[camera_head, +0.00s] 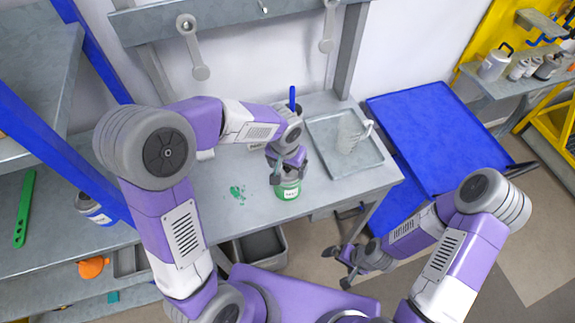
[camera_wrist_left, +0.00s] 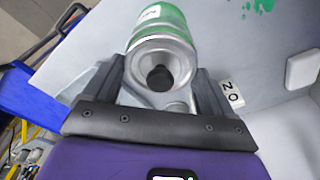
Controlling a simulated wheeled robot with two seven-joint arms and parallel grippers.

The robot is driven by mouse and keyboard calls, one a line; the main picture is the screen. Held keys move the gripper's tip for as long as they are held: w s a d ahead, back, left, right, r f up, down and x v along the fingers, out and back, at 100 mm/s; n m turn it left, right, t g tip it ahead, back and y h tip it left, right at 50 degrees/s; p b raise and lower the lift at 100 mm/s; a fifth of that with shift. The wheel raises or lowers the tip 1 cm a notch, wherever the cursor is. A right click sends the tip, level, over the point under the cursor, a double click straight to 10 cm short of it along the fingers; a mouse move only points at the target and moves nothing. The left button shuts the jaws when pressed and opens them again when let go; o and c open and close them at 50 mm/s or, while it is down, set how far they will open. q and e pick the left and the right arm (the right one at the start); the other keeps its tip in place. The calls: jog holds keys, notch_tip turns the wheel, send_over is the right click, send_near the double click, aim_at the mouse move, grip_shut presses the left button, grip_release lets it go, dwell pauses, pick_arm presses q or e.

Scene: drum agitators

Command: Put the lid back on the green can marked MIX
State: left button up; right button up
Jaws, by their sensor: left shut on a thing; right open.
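The green can (camera_head: 289,190) with a white label stands on the grey bench near its front edge. It also shows in the left wrist view (camera_wrist_left: 160,15), where part of the label is visible. A silver lid (camera_wrist_left: 150,55) with a black knob (camera_wrist_left: 160,78) is at the can's top, between the fingers. My left gripper (camera_head: 288,172) is shut on the lid, above the can. I cannot tell whether the lid is fully seated or a little above the rim. My right gripper (camera_head: 350,265) is open and empty, low in front of the bench.
A grey tray (camera_head: 322,124) holding a pale jug (camera_head: 350,132) is right of the can. Green paint (camera_head: 238,193) marks the bench on the left. A white card (camera_wrist_left: 232,93) lies near the can. A blue panel (camera_head: 425,130) is farther right.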

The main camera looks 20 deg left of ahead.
dwell(0.3)
pick_arm(q)
jog(key=o, duration=0.8)
jog(key=shift+r, duration=0.15)
jog(key=shift+r+p, duration=2.6)
jog(key=shift+r, duration=0.8)
grip_shut()
